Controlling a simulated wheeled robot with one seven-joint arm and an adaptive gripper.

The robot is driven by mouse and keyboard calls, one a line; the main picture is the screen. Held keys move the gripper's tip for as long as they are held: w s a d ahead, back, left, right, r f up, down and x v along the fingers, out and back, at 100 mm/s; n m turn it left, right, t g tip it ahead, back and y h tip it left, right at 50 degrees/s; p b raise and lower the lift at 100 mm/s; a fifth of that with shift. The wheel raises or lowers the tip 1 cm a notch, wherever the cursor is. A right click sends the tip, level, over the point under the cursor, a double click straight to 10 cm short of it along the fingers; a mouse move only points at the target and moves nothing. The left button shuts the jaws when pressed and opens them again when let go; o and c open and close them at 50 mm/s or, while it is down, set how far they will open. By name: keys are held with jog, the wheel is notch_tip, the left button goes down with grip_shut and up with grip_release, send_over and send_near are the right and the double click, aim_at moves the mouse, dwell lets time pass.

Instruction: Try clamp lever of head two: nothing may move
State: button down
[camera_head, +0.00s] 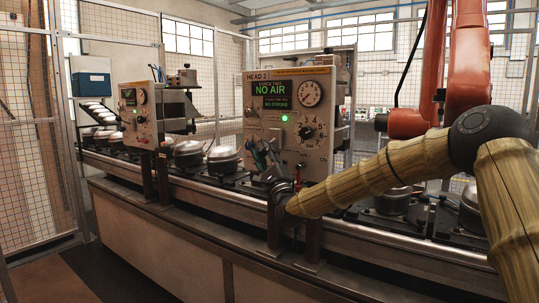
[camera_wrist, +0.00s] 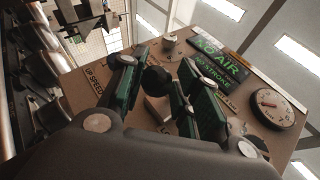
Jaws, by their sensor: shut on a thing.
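The head 2 panel (camera_head: 290,120) stands over the conveyor in the head view. Its green-lit display (camera_head: 278,88) reads NO AIR, and NO STROKE shows below. The display also appears in the wrist view (camera_wrist: 218,60). My gripper (camera_head: 262,155) is at the panel's lower left. In the wrist view its green-padded fingers (camera_wrist: 163,88) stand either side of a lever with a round black knob (camera_wrist: 156,80), and they are shut on it. The label under the lever is mostly hidden, so I cannot read whether it says clamp. The lever's base is partly covered by my gripper.
A red-topped fitting (camera_head: 298,173) stands just right of my gripper. A pressure gauge (camera_head: 311,93) and a black dial (camera_head: 307,133) are on the panel. Another head (camera_head: 138,115) stands left. An orange robot arm (camera_head: 468,60) is behind, right.

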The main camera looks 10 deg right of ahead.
jog(key=shift+a+f, duration=0.2)
jog(key=shift+f, duration=0.05)
jog(key=c, duration=1.2)
grip_release()
jog(key=shift+o, duration=0.3)
jog(key=shift+w+a+f, duration=0.1)
jog(key=shift+w+a, duration=0.05)
jog(key=shift+d, duration=0.3)
jog(key=v, duration=1.2)
